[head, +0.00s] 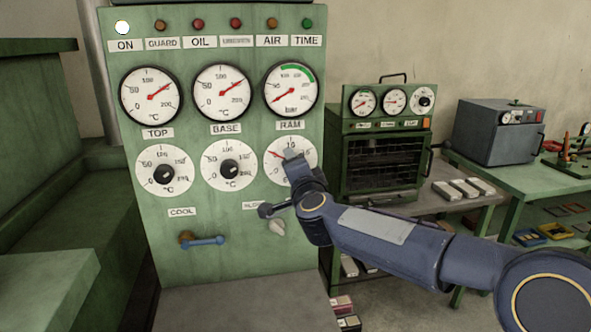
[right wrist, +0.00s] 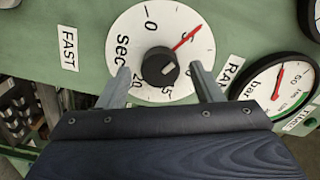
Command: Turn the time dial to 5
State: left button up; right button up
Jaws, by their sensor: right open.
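The time dial is a white disc marked in sec (right wrist: 145,28) with a black knob (right wrist: 158,68) at its centre. In the right wrist view a red line runs from the knob toward the 5. A small pale mark shows on the knob's face. My right gripper (right wrist: 158,75) is open, one finger on each side of the knob, with gaps between. In the head view the dial (head: 275,165) is the lower right one on the green panel; my right gripper (head: 293,158) hides its knob and much of its face. My left gripper is not in view.
The green panel (head: 215,270) has other gauges, the TOP dial (head: 150,185) and BASE dial (head: 215,180), and a blue-handled lever (head: 205,241) below. A green oven (head: 385,165) and a grey-blue box (head: 490,135) stand on benches to the right.

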jog(key=s+d+b, duration=0.1)
jog(key=s, duration=0.6)
jog(key=shift+s+d, duration=0.25)
jog(key=shift+s, duration=0.1)
